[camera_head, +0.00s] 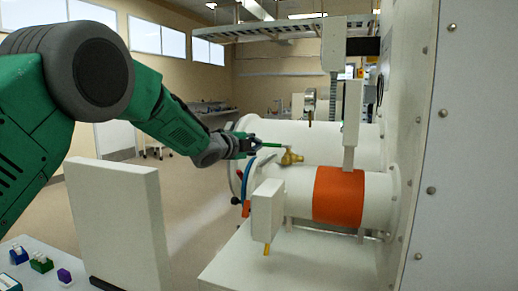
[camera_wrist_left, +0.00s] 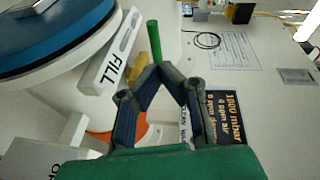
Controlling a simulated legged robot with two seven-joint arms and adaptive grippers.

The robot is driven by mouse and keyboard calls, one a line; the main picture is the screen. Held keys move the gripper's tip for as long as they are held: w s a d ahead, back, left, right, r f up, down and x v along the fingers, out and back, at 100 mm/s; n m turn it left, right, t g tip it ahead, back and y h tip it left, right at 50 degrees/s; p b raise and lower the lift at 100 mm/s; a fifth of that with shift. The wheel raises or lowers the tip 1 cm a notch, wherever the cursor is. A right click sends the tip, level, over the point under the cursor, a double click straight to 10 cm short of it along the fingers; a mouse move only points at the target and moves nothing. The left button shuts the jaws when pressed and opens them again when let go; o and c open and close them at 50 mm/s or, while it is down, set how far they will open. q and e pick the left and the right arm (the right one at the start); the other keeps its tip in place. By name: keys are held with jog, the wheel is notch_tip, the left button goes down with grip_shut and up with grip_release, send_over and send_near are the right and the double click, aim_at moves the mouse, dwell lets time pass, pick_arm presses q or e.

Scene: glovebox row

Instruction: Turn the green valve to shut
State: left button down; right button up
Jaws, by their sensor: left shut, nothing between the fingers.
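The green valve handle (camera_head: 270,145) is a thin green lever above a brass valve body (camera_head: 291,158) on top of the white cylinders. The handle also shows in the left wrist view (camera_wrist_left: 154,40), standing just beyond the fingertips, with some brass visible near it. My left gripper (camera_head: 253,143) is at the left end of the handle. In the left wrist view my left gripper (camera_wrist_left: 163,70) has its fingertips together with nothing between them. Whether the fingertips touch the handle I cannot tell. My right gripper is not in view.
A white cylinder with an orange band (camera_head: 338,196) lies below the valve, and a white box (camera_head: 267,210) stands in front. A white upright panel (camera_head: 120,225) is at lower left.

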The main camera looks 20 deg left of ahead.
pick_arm(q)
jog(key=s+a+b, duration=0.1)
jog(key=s+a, duration=0.4)
jog(key=a, duration=0.2)
jog(key=shift+r, duration=0.3)
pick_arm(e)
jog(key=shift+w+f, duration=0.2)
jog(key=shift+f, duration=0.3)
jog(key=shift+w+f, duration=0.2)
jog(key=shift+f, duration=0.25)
